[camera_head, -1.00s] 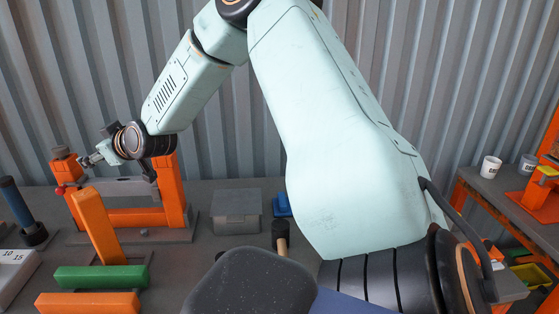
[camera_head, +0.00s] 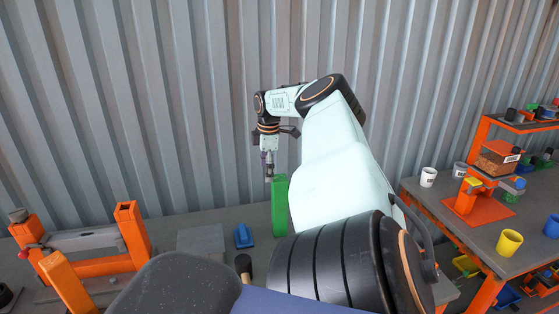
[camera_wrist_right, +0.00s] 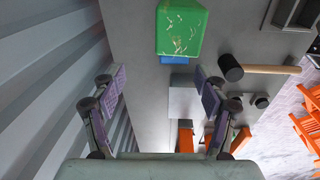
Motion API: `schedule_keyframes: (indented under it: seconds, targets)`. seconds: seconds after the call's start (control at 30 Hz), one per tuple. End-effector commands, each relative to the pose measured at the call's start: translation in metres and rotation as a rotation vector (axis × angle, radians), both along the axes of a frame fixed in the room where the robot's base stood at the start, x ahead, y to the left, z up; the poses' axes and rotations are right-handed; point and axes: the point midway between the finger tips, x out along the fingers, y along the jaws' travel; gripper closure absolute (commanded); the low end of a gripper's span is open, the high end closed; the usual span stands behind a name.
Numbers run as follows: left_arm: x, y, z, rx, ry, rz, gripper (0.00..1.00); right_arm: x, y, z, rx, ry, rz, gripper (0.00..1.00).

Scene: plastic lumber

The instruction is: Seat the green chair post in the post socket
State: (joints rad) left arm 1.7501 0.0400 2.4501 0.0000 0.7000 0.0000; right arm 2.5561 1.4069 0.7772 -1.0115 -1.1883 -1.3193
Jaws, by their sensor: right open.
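The green chair post (camera_head: 280,207) stands upright at the back of the grey bench in the head view. My forearm covers part of its right side, and its foot is hard to see. In the right wrist view its scuffed end (camera_wrist_right: 181,28) fills the top middle, beyond the fingertips. My right gripper (camera_head: 269,178) points down just left of the post's top. Its fingers are wide apart and empty; they also show in the right wrist view (camera_wrist_right: 160,82). I cannot make out the post socket; the post's foot is not clear in either view. My left gripper is out of view.
A blue block (camera_head: 243,236), a grey box (camera_head: 201,240) and a black-headed mallet (camera_wrist_right: 230,68) are near the post. An orange frame (camera_head: 132,236) stands at left. A corrugated wall (camera_head: 180,100) rises close behind. A side table (camera_head: 470,225) with cups is at right.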

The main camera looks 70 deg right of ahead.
Motion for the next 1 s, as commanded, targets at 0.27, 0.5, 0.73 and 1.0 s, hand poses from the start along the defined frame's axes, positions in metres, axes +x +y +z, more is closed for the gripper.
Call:
schedule_keyframes:
  seconds: [0.27, 0.5, 0.73, 1.0]
  targets:
    - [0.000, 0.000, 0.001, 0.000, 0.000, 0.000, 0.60, -0.042, -0.003, -0.012, 0.052, 0.078, -0.013, 0.26]
    - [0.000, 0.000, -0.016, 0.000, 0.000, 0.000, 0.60, -0.041, -0.003, -0.033, 0.051, 0.078, -0.013, 0.26]
    - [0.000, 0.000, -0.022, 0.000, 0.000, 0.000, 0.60, -0.041, -0.003, -0.040, 0.050, 0.075, -0.014, 0.26]
    - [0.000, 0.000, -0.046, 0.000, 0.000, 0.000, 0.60, -0.043, -0.004, -0.068, 0.051, 0.077, -0.013, 0.26]
